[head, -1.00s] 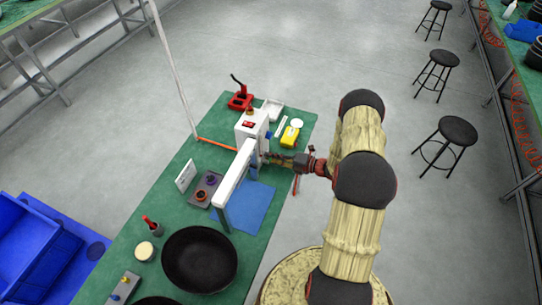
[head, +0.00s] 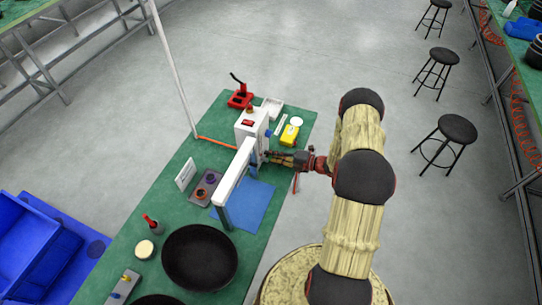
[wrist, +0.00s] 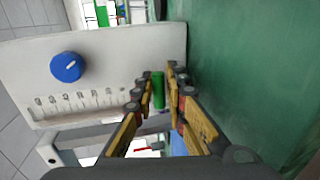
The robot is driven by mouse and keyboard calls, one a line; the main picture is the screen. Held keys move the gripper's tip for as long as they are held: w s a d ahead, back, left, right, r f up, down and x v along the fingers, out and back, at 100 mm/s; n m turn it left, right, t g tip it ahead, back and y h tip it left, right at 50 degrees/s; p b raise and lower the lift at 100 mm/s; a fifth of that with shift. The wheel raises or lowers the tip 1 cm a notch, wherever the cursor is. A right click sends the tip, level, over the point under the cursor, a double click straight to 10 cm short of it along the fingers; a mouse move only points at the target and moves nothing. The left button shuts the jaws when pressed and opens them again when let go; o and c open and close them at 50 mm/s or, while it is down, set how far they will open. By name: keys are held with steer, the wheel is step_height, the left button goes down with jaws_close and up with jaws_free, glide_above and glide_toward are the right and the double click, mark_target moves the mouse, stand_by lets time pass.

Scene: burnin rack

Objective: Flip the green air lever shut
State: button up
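The green air lever (wrist: 158,88) shows in the wrist view as a short green cylinder beside the white box's face. My gripper (wrist: 159,75) has one finger on each side of it, partly open, with a narrow gap visible; I cannot tell whether either finger touches it. In the head view my gripper (head: 269,156) reaches in from the right, close to the white box (head: 248,127). The lever cannot be made out there.
The white box carries a blue knob (wrist: 66,67) and a printed scale. A white bar (head: 237,170) on a stand is close to my gripper. A yellow item (head: 289,135), a blue mat (head: 255,198) and a black bowl (head: 200,257) are on the green table (head: 180,215).

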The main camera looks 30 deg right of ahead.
steer(key=shift+s, duration=0.1)
steer(key=v, duration=1.2)
steer(key=shift+r, duration=0.1)
stand_by(0.3)
